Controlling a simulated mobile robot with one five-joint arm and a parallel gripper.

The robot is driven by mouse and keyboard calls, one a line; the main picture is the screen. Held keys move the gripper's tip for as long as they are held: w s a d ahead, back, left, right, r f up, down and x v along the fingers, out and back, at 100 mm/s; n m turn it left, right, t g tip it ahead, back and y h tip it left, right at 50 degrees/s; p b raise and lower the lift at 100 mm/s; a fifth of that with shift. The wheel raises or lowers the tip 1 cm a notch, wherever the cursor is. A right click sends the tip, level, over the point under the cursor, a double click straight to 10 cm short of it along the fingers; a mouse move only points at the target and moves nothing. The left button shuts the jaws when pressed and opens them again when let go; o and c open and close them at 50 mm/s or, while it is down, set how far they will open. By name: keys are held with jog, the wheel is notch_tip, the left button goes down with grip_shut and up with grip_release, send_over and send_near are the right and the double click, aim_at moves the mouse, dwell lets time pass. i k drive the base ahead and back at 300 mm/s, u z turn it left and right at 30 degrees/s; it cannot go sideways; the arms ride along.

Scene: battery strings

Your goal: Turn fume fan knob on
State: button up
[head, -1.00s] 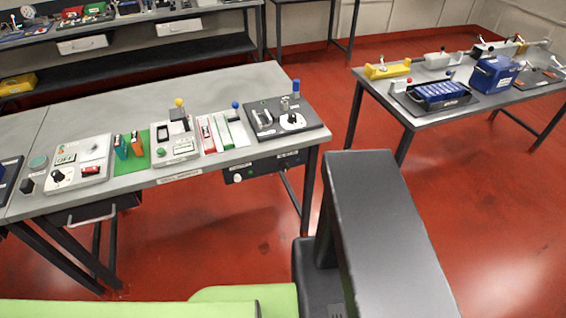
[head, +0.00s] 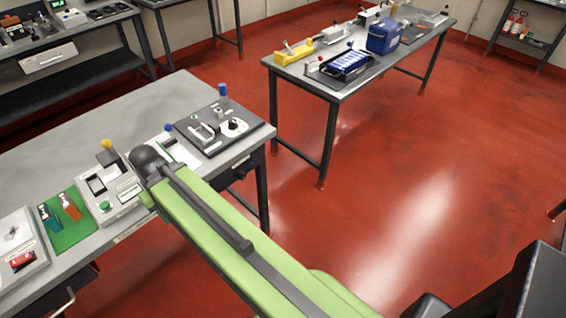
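No label that I can read marks the fume fan knob, so I cannot tell which control it is. A black panel (head: 200,137) at the bench's right end carries a white dial with a black knob (head: 233,124) and a blue-topped post (head: 223,90). A dark box (head: 238,171) under the bench's front edge is mostly hidden behind my arm. At the far left is a pale panel (head: 14,232) with a round control. My green arm reaches up-left over the bench's front edge, ending in view at a dark rounded joint. My gripper's fingers do not show.
The grey bench (head: 60,150) also holds a pale device (head: 104,197) with a yellow-topped lever and a green mat (head: 66,222) with small blocks. A second table (head: 335,92) stands behind right with a blue case (head: 384,36). Red floor is open at right.

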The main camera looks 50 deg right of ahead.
aim_at(239, 175)
jog(key=z, duration=0.65)
jog(key=k, duration=0.85)
jog(key=u, duration=0.05)
jog(key=i, duration=0.85)
jog(key=z, duration=0.85)
jog(key=k, duration=0.9)
jog(key=u, duration=0.35)
jog(key=i, duration=0.55)
